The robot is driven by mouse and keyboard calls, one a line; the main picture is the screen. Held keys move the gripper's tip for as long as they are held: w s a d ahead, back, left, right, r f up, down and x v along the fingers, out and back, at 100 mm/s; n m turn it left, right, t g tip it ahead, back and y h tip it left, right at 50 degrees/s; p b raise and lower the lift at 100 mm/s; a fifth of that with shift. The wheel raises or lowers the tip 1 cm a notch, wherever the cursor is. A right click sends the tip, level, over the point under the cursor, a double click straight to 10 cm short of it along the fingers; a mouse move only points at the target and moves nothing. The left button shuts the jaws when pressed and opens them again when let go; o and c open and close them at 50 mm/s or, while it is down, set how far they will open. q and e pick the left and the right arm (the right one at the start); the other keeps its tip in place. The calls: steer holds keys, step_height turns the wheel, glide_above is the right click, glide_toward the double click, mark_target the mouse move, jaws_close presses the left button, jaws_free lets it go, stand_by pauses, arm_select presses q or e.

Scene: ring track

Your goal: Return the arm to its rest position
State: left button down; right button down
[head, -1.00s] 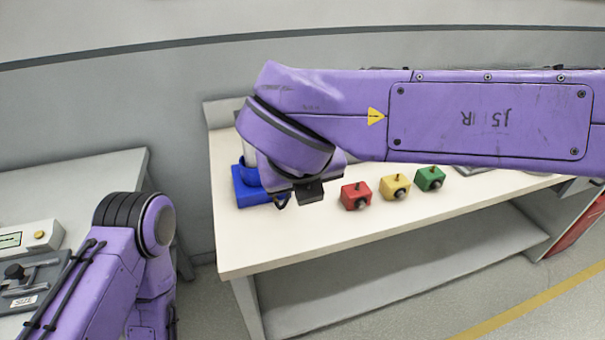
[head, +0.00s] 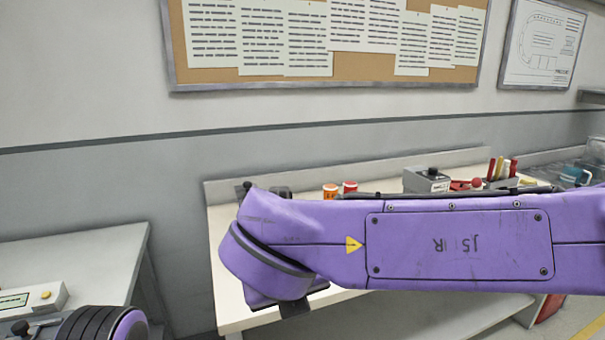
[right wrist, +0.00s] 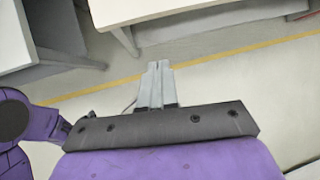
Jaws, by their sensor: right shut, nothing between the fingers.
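My right arm (head: 440,240) reaches across the head view from the right, in front of the white workbench. Its gripper is hidden in the head view. In the right wrist view the right gripper (right wrist: 158,66) has its two grey fingers together, with nothing between them. It hangs over the grey floor with a yellow line beyond its tips. A small part of my left arm (head: 100,325) shows at the bottom left of the head view; its gripper is out of view.
The white workbench (head: 232,310) carries orange and red cylinders (head: 350,187), a grey box (head: 426,180) and a tool holder at the back. A second table (head: 70,255) with a device stands left. A notice board (head: 350,85) hangs on the wall.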

steer(key=w+d+f+n+t, duration=0.2)
steer(key=w+f+n+t, duration=0.15)
steer(key=w+n, duration=0.2)
steer(key=w+d+f+n+h, duration=0.1)
steer(key=d+f+n, duration=0.4)
steer(key=f, duration=0.5)
steer(key=w+d+f+n+h, duration=0.1)
steer(key=d+f+n, duration=0.35)
steer(key=f, duration=0.45)
steer(key=s+d+f+n+g, duration=0.1)
steer(key=s+d+f+n, duration=0.4)
steer(key=f, duration=0.4)
steer(key=s+d+f+n+g, duration=0.1)
steer(key=s+d+f+n, duration=0.2)
steer(key=s+d+f, duration=0.4)
steer(key=s+d+f+n+g, duration=0.1)
steer(key=s+d+f, duration=0.2)
steer(key=s, duration=0.3)
steer(key=s+d+f+n+g+h, duration=0.1)
steer(key=s+d+f+g, duration=0.1)
steer(key=s, duration=0.3)
steer(key=s+d+f+g, duration=0.2)
steer(key=s+d+f, duration=0.2)
steer(key=s, duration=0.2)
steer(key=shift+s+f+n, duration=0.35)
steer(key=shift+f+n, duration=0.05)
